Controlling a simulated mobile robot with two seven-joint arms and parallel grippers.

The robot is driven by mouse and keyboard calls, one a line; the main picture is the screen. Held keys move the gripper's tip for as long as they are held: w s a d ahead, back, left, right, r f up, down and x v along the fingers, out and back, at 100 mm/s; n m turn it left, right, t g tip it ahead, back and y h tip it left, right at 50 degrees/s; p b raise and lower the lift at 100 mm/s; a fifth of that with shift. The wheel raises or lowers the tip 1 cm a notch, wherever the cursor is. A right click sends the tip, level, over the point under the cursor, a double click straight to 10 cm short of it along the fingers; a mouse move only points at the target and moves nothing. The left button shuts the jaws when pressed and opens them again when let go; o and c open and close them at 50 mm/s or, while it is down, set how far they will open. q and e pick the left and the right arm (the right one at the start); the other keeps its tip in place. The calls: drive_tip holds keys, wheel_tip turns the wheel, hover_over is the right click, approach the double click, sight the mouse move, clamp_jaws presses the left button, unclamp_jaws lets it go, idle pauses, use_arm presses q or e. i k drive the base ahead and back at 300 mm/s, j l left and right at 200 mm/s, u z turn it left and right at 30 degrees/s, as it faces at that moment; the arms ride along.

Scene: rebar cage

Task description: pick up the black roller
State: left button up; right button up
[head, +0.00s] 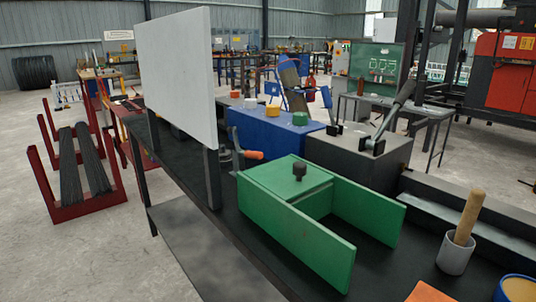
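A small black round piece (299,171) stands on the flat top of a green open-fronted fixture (284,186) in the middle of the head view. It looks like a short cylinder or knob on a thin stem, and I cannot tell for sure that it is the black roller. Nothing touches it from above. Neither of my grippers shows in the head view.
The fixture's two green walls reach toward the lower right on a dark bench. A grey cup (455,257) holding a wooden handle (469,216) stands at right. A white panel (177,75) rises at back left. A grey block (352,155) with a lever stands behind the fixture.

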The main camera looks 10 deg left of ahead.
sight(226, 155)
drive_tip(key=j+z, duration=0.1)
drive_tip(key=z, duration=0.25)
drive_tip(key=i+j+z, duration=0.1)
drive_tip(key=z, duration=0.25)
drive_tip(key=j+z, duration=0.2)
drive_tip(key=z, duration=0.2)
drive_tip(key=j+z, duration=0.8)
drive_tip(key=j, duration=0.25)
drive_tip(key=k+j+z, duration=0.15)
drive_tip(key=j, duration=0.25)
drive_tip(key=k+j, duration=0.1)
drive_tip(key=j, duration=0.3)
drive_tip(key=j+z, duration=0.1)
drive_tip(key=j, duration=0.3)
drive_tip(key=k+j+z, duration=0.1)
drive_tip(key=j, duration=0.3)
drive_tip(key=k+j, duration=0.15)
drive_tip(key=j, duration=0.2)
